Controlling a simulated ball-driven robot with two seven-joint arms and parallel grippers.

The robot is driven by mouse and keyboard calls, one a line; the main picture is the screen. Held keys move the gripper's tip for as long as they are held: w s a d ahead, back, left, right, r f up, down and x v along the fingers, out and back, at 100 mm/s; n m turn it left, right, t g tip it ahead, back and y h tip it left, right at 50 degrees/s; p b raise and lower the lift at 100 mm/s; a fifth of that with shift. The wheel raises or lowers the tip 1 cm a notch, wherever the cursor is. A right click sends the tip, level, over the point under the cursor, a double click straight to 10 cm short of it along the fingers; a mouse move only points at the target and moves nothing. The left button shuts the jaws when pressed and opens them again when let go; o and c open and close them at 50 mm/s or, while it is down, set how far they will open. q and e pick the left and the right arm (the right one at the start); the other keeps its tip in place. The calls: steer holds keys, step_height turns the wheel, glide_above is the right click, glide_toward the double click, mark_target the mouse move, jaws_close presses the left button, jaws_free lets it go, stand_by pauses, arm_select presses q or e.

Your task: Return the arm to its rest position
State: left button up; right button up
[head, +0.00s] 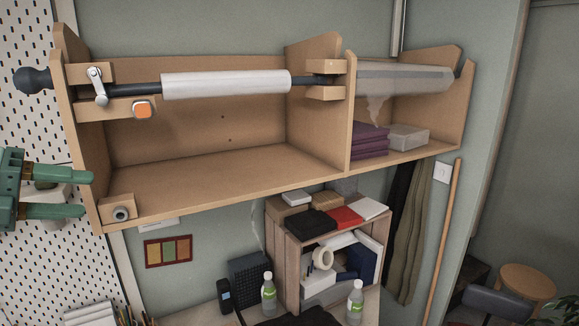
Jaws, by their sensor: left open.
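My left gripper (86,194) comes in from the left edge with two green fingers. The fingers are apart with nothing held between their tips. It is in front of the pegboard, beside the left side panel of the wooden wall shelf (190,183). A dark bar with a white roll (225,84) lies across the top of the shelf, apart from the gripper. A metal lever (97,86) sits on a wooden block at the bar's left end. My right gripper is not in view.
A small block with a metal ring (120,212) sits at the shelf's lower left corner, close to the left fingertips. An orange button (142,110) is under the bar. Below stand a wooden crate (291,268) and two bottles (268,293). The shelf's left bay is empty.

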arm_select(q)
steer(key=s+a+f+n+t+y, duration=0.2)
steer(key=a+f+n+t+y, duration=0.2)
steer(key=f+n+y, duration=0.55)
steer(key=s+a+f+n+t+y, duration=0.3)
steer(key=a+f+n+t+y, duration=0.15)
steer(key=f+n, duration=0.85)
steer(key=s+d+f+n+g, duration=0.3)
steer(key=s+d+f+g, duration=0.8)
steer(key=f, duration=0.4)
steer(key=s+d+f+g+h+b, duration=0.1)
steer(key=s+d+f+b, duration=0.2)
steer(key=f+b, duration=1.3)
steer(key=s+d+f+g+h+b, duration=0.1)
steer(key=s+d+f+g, duration=0.15)
steer(key=f, duration=2.65)
steer(key=s+f+n+g+h+b, duration=0.1)
steer(key=s+f+b, duration=0.5)
steer(key=f, duration=0.8)
steer(key=s+f+n+g+b, duration=0.1)
steer(key=s+f+n+b, duration=0.1)
steer(key=s+f+b, duration=0.5)
steer(key=s+f, duration=0.5)
steer(key=f, duration=0.2)
steer(key=shift+s+a+f+h+b, duration=0.2)
steer(key=shift+a+f+h+b, duration=0.1)
steer(key=shift+a+h, duration=0.1)
